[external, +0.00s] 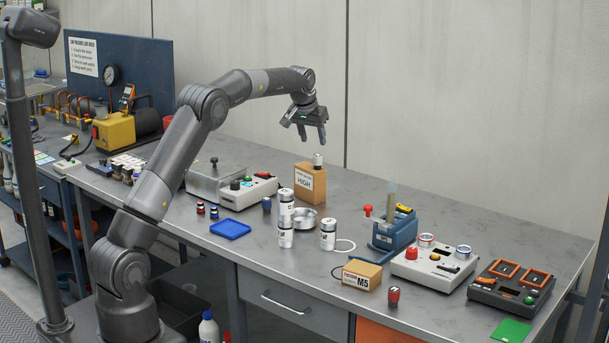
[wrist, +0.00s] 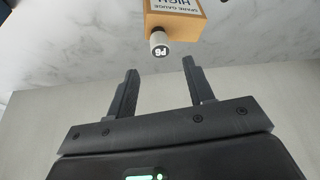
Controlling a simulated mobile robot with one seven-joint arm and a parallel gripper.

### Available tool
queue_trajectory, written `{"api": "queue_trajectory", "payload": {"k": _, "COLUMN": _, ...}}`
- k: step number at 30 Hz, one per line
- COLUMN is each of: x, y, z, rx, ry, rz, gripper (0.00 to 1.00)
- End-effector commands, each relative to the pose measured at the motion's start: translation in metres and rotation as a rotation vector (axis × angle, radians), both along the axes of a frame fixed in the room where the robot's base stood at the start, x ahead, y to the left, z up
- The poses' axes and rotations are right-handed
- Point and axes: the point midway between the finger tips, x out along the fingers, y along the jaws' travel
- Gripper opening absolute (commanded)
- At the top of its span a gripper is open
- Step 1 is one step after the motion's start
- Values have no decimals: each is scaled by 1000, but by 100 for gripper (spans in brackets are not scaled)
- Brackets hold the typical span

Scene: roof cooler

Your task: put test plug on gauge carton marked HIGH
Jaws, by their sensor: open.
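The tan gauge carton marked HIGH (external: 310,183) stands on the bench near the back wall. A small white cylinder (external: 318,159), which looks like the test plug, sits on top of it. In the wrist view the carton (wrist: 178,14) appears upside down at the top edge. The cylinder (wrist: 160,46), marked P6, rests against its top face. My gripper (external: 311,143) is open and empty, above the carton and apart from the cylinder. In the wrist view both fingers (wrist: 160,85) show with nothing between them.
White cylinders (external: 328,236) and a metal dish (external: 306,218) stand in front of the carton. A grey and white instrument (external: 232,188) is to its left. A small box marked M5 (external: 362,274), a blue holder (external: 393,232) and control boxes (external: 433,266) are to the right.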

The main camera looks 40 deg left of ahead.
Motion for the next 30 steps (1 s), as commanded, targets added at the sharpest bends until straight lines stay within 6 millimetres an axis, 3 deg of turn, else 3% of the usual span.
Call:
{"api": "queue_trajectory", "payload": {"k": 3, "x": -7, "y": -1, "z": 17, "rx": 0, "ry": -1, "rz": 0, "gripper": 48}}
{"api": "queue_trajectory", "payload": {"k": 12, "x": -13, "y": -3, "z": 30, "rx": 0, "ry": 1, "rz": 0, "gripper": 48}}
{"api": "queue_trajectory", "payload": {"k": 16, "x": -29, "y": -4, "z": 45, "rx": -3, "ry": -6, "rz": -5, "gripper": 48}}
{"api": "queue_trajectory", "payload": {"k": 20, "x": -65, "y": -9, "z": 72, "rx": -10, "ry": -16, "rz": -16, "gripper": 48}}
{"api": "queue_trajectory", "payload": {"k": 24, "x": -117, "y": -15, "z": 99, "rx": -17, "ry": -26, "rz": -34, "gripper": 48}}
{"api": "queue_trajectory", "payload": {"k": 30, "x": -197, "y": -24, "z": 123, "rx": -23, "ry": -40, "rz": -62, "gripper": 48}}
